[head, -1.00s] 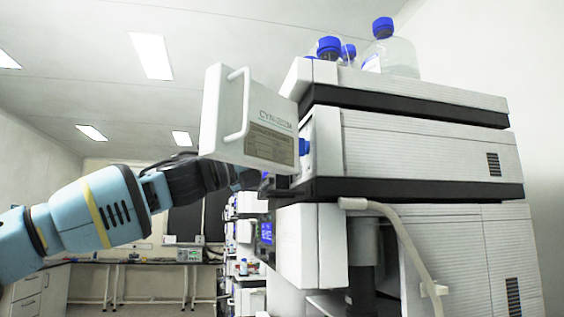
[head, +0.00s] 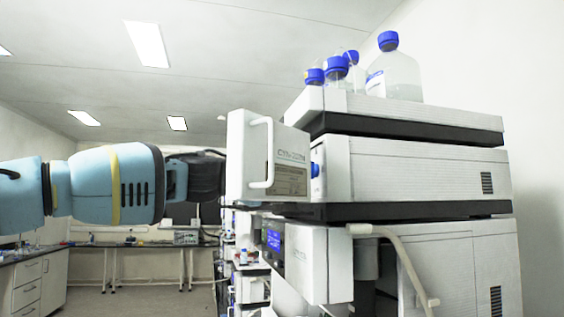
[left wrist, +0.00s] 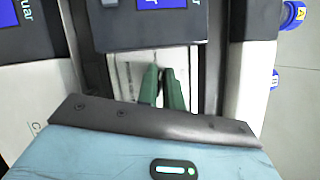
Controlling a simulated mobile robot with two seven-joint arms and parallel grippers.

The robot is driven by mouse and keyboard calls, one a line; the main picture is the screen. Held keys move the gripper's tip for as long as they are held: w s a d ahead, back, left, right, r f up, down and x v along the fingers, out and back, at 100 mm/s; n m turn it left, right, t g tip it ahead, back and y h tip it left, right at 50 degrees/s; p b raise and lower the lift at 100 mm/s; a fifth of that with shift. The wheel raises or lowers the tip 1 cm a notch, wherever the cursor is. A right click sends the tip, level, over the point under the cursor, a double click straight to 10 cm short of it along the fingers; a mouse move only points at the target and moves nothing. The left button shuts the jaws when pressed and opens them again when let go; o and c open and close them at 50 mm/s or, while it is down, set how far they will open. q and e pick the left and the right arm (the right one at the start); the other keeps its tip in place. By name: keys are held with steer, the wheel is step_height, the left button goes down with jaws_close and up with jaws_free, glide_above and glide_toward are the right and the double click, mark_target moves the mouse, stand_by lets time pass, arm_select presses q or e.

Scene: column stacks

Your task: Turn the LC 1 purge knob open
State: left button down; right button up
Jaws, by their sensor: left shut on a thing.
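The LC stack (head: 420,170) of white and black modules stands at right in the head view. Its front panel door (head: 283,160) with a white handle stands swung open on the upper module. My left arm reaches in from the left behind this door, which hides the gripper in the head view. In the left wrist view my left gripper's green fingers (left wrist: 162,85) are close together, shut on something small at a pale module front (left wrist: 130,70). The purge knob is not clearly visible; the fingers cover that spot. My right gripper is not in view.
Bottles with blue caps (head: 398,75) stand on top of the stack. A lit blue display (head: 274,241) is on the module below the door. A beige tube (head: 400,260) hangs down the stack's side. Benches (head: 140,245) stand far behind.

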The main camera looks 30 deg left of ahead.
arm_select(q)
steer(key=shift+s+r+n, duration=0.15)
steer(key=shift+r+n, duration=0.05)
steer(key=shift+n, duration=0.4)
steer(key=shift+f+n+g+y+p, duration=0.15)
steer(key=shift+n+g+y+p, duration=0.15)
steer(key=shift+n+g+p, duration=0.15)
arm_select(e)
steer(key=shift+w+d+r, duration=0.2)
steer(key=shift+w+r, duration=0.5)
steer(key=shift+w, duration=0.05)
arm_select(q)
steer(key=shift+f, duration=0.1)
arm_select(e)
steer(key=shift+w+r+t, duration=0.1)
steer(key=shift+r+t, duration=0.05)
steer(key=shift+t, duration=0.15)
arm_select(q)
steer(key=c, duration=1.5)
jaws_free()
steer(key=shift+c, duration=0.2)
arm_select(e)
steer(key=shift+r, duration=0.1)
arm_select(q)
steer(key=v, duration=0.7)
steer(key=shift+s, duration=0.2)
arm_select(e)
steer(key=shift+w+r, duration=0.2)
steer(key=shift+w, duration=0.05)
